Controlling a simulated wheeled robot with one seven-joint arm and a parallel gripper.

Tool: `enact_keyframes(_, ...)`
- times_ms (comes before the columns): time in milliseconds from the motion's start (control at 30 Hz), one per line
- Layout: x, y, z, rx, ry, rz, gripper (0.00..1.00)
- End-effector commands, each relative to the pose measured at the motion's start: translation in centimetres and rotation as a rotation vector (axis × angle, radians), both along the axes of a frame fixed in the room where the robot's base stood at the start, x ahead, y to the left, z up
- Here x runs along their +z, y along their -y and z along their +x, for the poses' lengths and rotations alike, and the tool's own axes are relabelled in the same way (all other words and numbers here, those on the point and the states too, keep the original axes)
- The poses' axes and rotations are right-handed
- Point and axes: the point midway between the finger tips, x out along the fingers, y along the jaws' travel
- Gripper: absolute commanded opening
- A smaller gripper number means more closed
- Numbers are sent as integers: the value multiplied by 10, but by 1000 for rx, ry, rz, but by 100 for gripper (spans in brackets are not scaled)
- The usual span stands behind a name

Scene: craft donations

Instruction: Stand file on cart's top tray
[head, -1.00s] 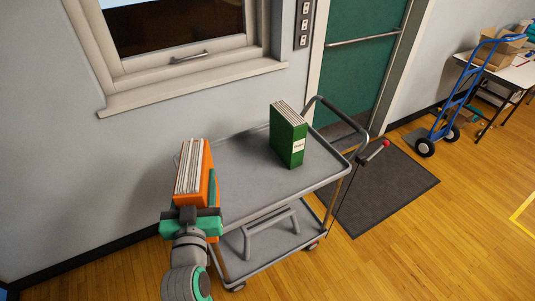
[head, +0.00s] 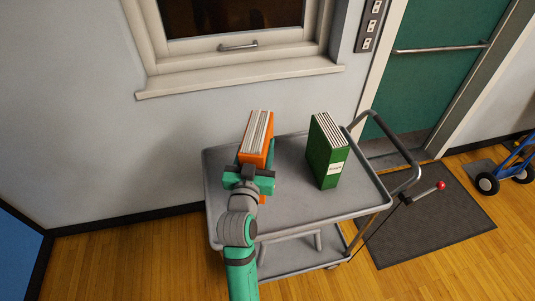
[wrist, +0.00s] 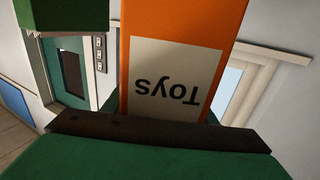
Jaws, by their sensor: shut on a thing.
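The orange file (head: 257,136) is upright in my gripper (head: 249,178), which is shut on its near side. In the head view it is at the left part of the cart's top tray (head: 292,205); I cannot tell whether its base touches the tray. In the wrist view the orange file (wrist: 228,25) shows a pale label reading "Toys", upside down. A green file (head: 326,155) stands upright on the tray to the right, with a gap between the two files. My gripper hides the lower part of the orange file.
The cart's handle (head: 397,146) rises at the right end, and a rod with a red knob (head: 441,185) sticks out there. A wall and window sill (head: 240,78) are behind the cart. A dark mat (head: 440,225) and blue hand truck (head: 515,165) are to the right.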

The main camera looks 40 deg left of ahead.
Motion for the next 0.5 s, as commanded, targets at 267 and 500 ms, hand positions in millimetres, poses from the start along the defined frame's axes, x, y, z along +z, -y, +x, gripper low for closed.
enact_keyframes(267, -38, -15, 41, 2, 0, 0, 0)
enact_keyframes(500, -58, -22, 58, 5, 4, 2, 0)
